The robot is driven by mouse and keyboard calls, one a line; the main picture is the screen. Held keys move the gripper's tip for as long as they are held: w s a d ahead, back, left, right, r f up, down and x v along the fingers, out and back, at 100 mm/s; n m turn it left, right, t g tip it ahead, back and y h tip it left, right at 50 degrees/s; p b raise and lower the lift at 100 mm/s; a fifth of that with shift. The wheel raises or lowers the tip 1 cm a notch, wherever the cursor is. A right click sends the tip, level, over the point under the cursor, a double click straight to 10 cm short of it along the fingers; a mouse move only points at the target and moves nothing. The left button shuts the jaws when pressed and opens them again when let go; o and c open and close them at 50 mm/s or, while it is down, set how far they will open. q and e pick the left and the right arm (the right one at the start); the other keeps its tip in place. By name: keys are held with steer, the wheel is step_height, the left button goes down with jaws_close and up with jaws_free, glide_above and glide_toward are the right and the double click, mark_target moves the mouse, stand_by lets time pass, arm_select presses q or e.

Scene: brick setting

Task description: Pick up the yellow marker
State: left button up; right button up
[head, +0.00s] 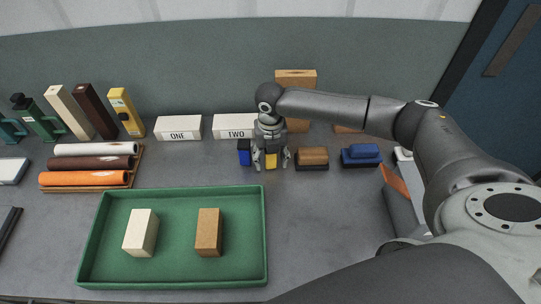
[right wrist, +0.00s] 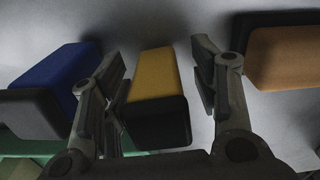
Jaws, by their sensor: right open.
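The yellow marker (head: 271,161), a blocky yellow piece with a black end, stands on the grey table below my right gripper (head: 271,158). In the right wrist view the yellow marker (right wrist: 153,75) lies between the two fingers of my right gripper (right wrist: 160,85), which are open on either side of it. The left finger is close to the marker; I cannot tell whether it touches. My left gripper is not in view.
A blue marker (head: 244,152) stands close at the left of the right gripper. A brown block on a dark base (head: 312,157) and a blue one (head: 360,155) are to the right. A green tray (head: 180,278) holds two blocks. Boxes labelled ONE (head: 178,122) and TWO (head: 232,120) stand behind.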

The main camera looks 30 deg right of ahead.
steer(key=shift+f, duration=0.6)
steer(key=c, duration=1.1)
step_height(320, 180, up, 10)
steer(key=shift+r+b, duration=0.1)
steer(key=shift+b, duration=0.5)
steer(key=o, duration=0.5)
steer(key=c, duration=0.3)
